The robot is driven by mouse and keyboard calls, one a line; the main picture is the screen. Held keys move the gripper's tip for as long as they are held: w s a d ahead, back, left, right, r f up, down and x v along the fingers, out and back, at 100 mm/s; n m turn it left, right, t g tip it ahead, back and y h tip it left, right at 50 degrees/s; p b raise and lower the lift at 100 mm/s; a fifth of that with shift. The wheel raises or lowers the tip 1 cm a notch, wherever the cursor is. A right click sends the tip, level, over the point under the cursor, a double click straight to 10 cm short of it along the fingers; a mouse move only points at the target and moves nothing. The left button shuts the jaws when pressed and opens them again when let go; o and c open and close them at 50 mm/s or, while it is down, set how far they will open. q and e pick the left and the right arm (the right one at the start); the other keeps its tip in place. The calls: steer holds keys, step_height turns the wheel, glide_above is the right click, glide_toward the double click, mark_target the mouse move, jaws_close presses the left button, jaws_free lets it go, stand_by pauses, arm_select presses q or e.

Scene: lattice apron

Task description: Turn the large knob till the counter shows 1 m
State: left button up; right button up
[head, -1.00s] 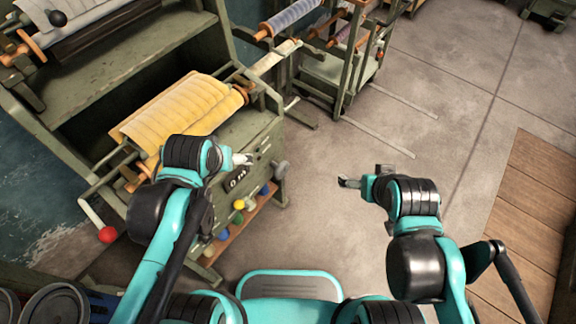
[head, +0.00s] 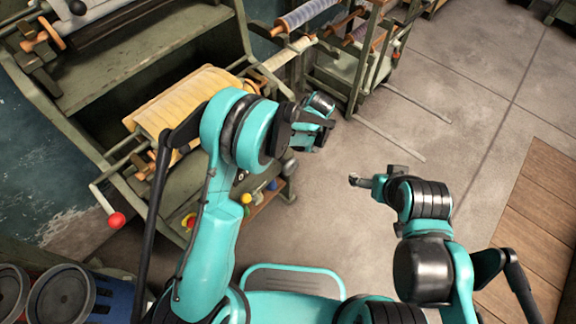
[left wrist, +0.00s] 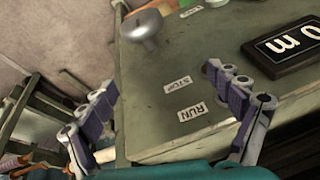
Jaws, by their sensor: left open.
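The large knob (left wrist: 143,28) is a grey metal mushroom shape on the green machine's panel, at the top of the left wrist view. It also shows in the head view (head: 289,166), just below my left wrist. The counter (left wrist: 285,48) is a black plate with white characters, reading "0 m" where visible. My left gripper (left wrist: 160,80) is open and empty, apart from the panel, with the knob beyond its fingers.
STOP (left wrist: 177,84) and RUN (left wrist: 191,112) labels lie on the panel. A yellow cloth roll (head: 185,100) is on the machine. A crank with a red ball (head: 116,220) sticks out at left.

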mark_target(288, 166)
arm_select(q)
steer(key=shift+n+g+y, duration=0.4)
steer(key=shift+n+y, duration=0.1)
steer(key=shift+n, duration=0.3)
steer(key=d+f, duration=0.1)
steer(key=f, duration=0.5)
steer(key=d+f, duration=0.1)
steer(key=f, duration=0.1)
steer(key=shift+d+f, duration=0.3)
steer(key=shift+f, duration=0.1)
steer(key=b+x, duration=0.3)
steer(key=x, duration=0.5)
steer(key=shift+c, duration=0.4)
steer(key=c, duration=1.1)
